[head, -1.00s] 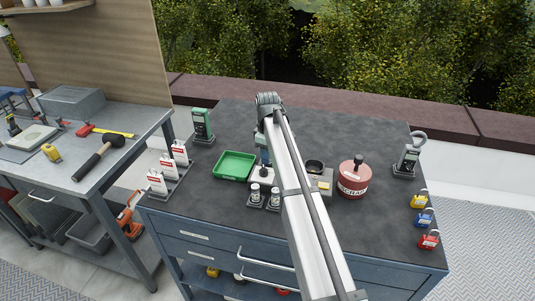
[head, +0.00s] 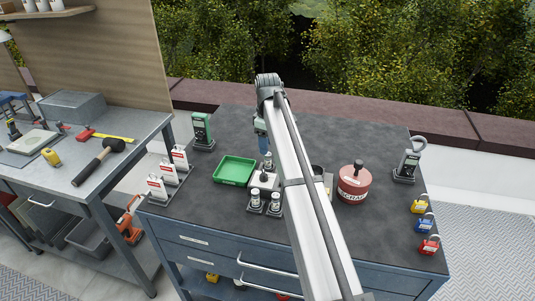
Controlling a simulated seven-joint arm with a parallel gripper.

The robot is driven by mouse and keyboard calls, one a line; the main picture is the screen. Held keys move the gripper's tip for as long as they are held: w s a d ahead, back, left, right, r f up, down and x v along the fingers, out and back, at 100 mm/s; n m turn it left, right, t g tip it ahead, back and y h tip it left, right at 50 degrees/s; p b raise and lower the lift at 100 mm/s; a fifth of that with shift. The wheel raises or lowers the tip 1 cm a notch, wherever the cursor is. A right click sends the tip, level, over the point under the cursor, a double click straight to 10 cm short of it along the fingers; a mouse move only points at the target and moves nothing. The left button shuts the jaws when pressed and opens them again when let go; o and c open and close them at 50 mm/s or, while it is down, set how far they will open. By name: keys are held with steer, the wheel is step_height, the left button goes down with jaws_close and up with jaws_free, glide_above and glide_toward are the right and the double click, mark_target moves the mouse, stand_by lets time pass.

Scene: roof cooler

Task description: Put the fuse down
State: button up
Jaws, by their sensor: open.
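Two small dark-and-white fuses stand upright on dark holders at the front middle of the grey worktop, a left one (head: 255,194) and a right one (head: 275,199). A third small upright piece (head: 267,160), which looks like a fuse, stands behind a pale block (head: 262,181) near the green tray. My gripper (head: 264,152) is open, just above and beside this third piece. The fingertips are tiny in this view, and whether they touch the piece cannot be told. My arm hides part of the area to its right.
A green tray (head: 234,171) lies left of my gripper. A red scrap can (head: 354,184) stands right of my arm. White tagged cards (head: 168,171) stand at the left edge, a green meter (head: 201,130) behind. Padlocks (head: 424,223) line the right edge. The back worktop is clear.

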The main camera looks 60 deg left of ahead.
steer(key=shift+r, duration=2.65)
